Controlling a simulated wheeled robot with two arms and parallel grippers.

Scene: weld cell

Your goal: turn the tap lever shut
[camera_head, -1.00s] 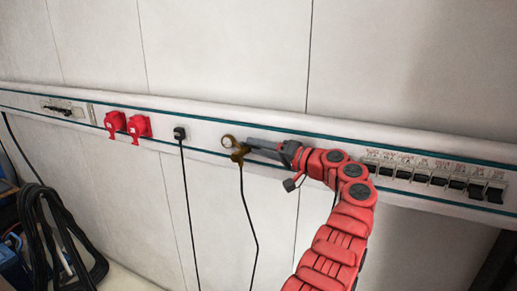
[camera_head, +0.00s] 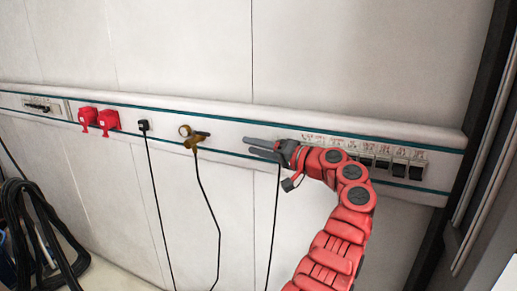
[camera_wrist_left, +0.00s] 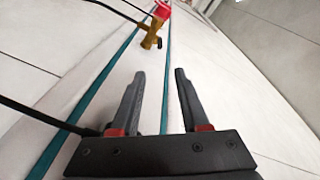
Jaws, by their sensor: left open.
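The brass tap (camera_head: 187,131) is mounted on the pale wall rail, left of centre in the head view. Its dark lever (camera_head: 203,133) sticks out to the right, roughly along the rail. My left gripper (camera_head: 248,146) is to the right of the tap, apart from it, with its fingers pointing left towards it. In the left wrist view the tap (camera_wrist_left: 151,36) lies beyond the open fingers (camera_wrist_left: 160,73), and nothing is between them. My right gripper is not in view.
A row of switches (camera_head: 383,163) is on the right, partly behind my arm. Black cables hang below the rail, and a coiled cable (camera_head: 40,235) is at lower left.

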